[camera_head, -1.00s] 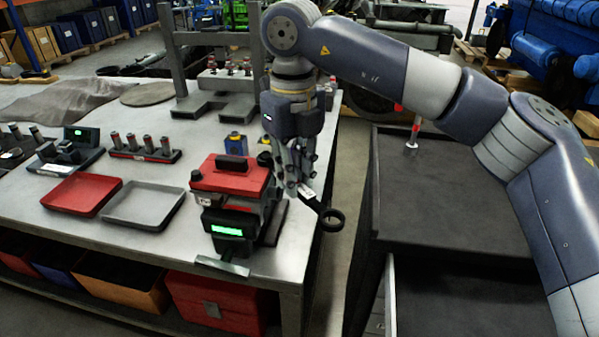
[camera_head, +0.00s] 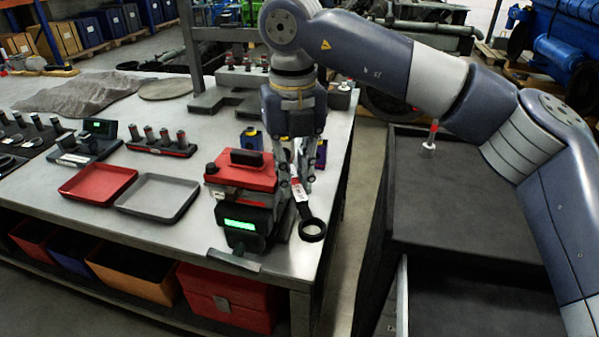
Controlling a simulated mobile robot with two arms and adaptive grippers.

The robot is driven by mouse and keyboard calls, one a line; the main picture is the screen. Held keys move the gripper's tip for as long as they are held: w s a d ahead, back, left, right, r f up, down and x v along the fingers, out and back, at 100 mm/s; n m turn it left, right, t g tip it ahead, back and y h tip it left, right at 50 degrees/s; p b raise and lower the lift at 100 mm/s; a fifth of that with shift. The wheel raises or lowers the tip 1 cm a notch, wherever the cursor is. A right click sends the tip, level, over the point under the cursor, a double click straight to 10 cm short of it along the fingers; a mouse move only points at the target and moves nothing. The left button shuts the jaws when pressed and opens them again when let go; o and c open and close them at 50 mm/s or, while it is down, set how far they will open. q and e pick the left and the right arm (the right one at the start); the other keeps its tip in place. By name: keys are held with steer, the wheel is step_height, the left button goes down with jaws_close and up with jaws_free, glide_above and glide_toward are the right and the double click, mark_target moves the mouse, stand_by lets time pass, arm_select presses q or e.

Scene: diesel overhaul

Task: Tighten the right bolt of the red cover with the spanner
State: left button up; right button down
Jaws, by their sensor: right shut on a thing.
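The red cover (camera_head: 238,178) sits on a dark unit with a lit green display (camera_head: 239,226), near the right front corner of the workbench. My right gripper (camera_head: 299,188) points down just right of the cover and is shut on the spanner (camera_head: 311,229). The spanner slants down, with its dark ring end lowest, by the bench's right edge. The right bolt of the cover is hidden or too small to make out. I cannot tell whether the spanner touches the cover. My left gripper is not in view.
A red tray (camera_head: 97,184) and a grey tray (camera_head: 157,197) lie left of the cover on the workbench (camera_head: 130,225). A rack of dark cylinders (camera_head: 161,146) stands behind them. A dark cabinet (camera_head: 470,195) with an open drawer stands to the right across a gap.

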steer(key=shift+s+a+m, duration=0.1)
steer(key=shift+a+m, duration=0.75)
steer(key=shift+m, duration=0.05)
steer(key=a+m, duration=0.2)
steer(key=shift+a+m, duration=0.15)
steer(key=shift+m, duration=0.15)
steer(key=shift+d+r+n+p, duration=0.25)
steer(key=shift+d+r+n, duration=0.2)
steer(key=shift+d+n, duration=0.4)
steer(key=shift+d+r+n+p, duration=0.2)
steer(key=shift+d+r+n, duration=0.25)
steer(key=shift+d+n, duration=0.4)
